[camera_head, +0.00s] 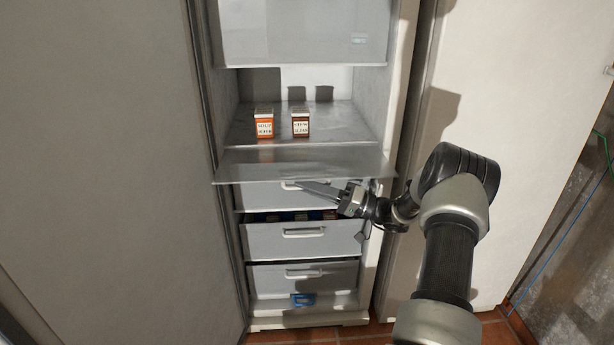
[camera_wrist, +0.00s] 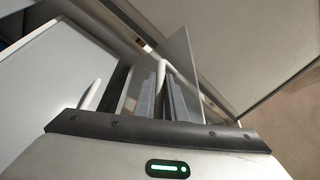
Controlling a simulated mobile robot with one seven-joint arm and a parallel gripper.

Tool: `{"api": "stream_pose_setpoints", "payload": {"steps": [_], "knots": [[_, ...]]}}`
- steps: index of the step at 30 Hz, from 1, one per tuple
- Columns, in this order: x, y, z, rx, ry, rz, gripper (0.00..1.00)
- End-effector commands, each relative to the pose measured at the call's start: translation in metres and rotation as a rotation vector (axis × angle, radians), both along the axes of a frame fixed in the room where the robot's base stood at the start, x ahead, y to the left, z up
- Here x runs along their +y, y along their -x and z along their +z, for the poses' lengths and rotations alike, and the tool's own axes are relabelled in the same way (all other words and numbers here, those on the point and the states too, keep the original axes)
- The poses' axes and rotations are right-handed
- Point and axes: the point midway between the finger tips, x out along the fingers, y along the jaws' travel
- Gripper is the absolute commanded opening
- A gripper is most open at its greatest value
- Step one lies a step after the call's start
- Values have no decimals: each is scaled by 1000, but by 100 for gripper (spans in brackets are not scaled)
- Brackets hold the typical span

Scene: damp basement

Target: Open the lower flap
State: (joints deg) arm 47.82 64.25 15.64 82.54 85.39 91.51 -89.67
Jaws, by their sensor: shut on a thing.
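The lower flap (camera_head: 300,166) is a translucent grey panel in the tall white fridge. It is tipped outward, below the opening of a shelf compartment that is open to view. My gripper (camera_head: 318,189) is under the flap's front edge, right of its middle. In the wrist view, my gripper's fingers (camera_wrist: 164,92) are closed around a white bar (camera_wrist: 204,97), which looks like the flap's handle. The flap's panel (camera_wrist: 183,60) rises beside them. The exact contact is partly hidden by the fingers.
Two small boxes, one orange (camera_head: 264,124) and one brown (camera_head: 300,124), stand on the shelf. The upper flap (camera_head: 300,30) hangs above. Below are white drawers with handles (camera_head: 303,232). A pale wall or panel (camera_head: 100,150) stands left; a fridge door (camera_head: 520,110) stands right.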

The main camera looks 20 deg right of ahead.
Motion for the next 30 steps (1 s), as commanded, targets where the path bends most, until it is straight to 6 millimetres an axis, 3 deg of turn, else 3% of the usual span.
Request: {"api": "stream_pose_setpoints", "payload": {"steps": [11, 12, 13, 22, 30], "knots": [[-1, -3, -10, -63, 19, -1, 0], [-1, -3, -10, -63, 20, -2, 14], [-1, -3, -10, -62, 20, -1, 18], [-2, -2, -11, -60, 20, -1, 18], [-31, 18, -19, -59, 19, -6, 18]]}}
